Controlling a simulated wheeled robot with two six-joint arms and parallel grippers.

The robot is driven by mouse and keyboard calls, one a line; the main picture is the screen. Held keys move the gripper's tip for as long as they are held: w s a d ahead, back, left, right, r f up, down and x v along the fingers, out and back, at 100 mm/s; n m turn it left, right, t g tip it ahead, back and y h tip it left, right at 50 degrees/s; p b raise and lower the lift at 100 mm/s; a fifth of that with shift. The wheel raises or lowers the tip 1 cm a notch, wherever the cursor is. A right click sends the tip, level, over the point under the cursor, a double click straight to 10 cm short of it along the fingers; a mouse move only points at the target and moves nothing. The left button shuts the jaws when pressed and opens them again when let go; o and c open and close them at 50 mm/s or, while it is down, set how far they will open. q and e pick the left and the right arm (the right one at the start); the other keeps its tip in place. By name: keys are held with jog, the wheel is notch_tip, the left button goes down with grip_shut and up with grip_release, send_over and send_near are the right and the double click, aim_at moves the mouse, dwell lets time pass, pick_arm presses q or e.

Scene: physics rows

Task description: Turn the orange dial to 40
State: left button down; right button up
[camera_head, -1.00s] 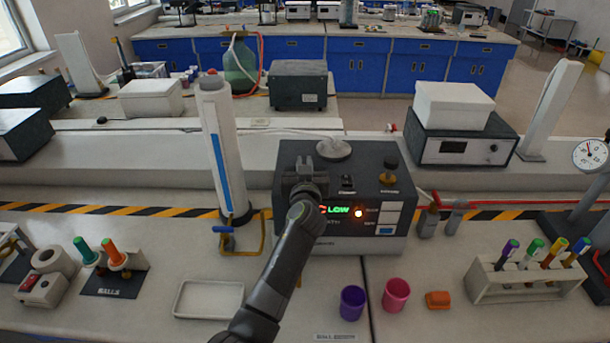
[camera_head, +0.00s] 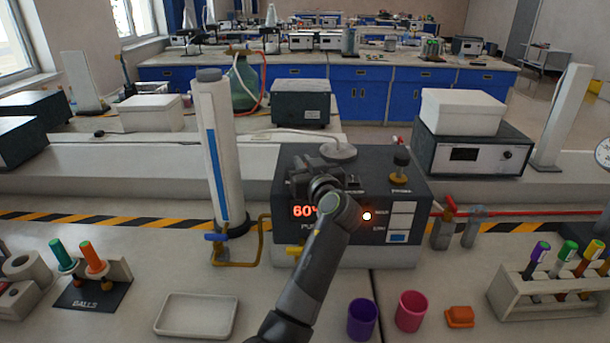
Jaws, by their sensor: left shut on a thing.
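The grey-black pump box (camera_head: 421,210) stands at mid-bench with a lit display on its front. My left gripper (camera_head: 304,172) is at the top left of the box, seen from behind, and is shut. Its body hides what it grips. The orange dial does not show clearly; it appears to be under the gripper. The red display (camera_head: 303,212) reads 60 with a further character partly covered by my arm. A lit lamp (camera_head: 366,216) sits right of it. My right gripper is not in view.
A black knob with an orange-brown base (camera_head: 400,160) stands on the box's right. A white column (camera_head: 212,150) rises at its left. In front are a white tray (camera_head: 196,316), a purple cup (camera_head: 362,319) and a pink cup (camera_head: 410,310). A pen rack (camera_head: 545,287) is at right.

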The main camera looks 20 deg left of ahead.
pick_arm(q)
jog(key=shift+r, duration=0.15)
jog(key=c, duration=1.7)
grip_release()
jog(key=shift+c, duration=0.2)
jog(key=shift+o, duration=1.2)
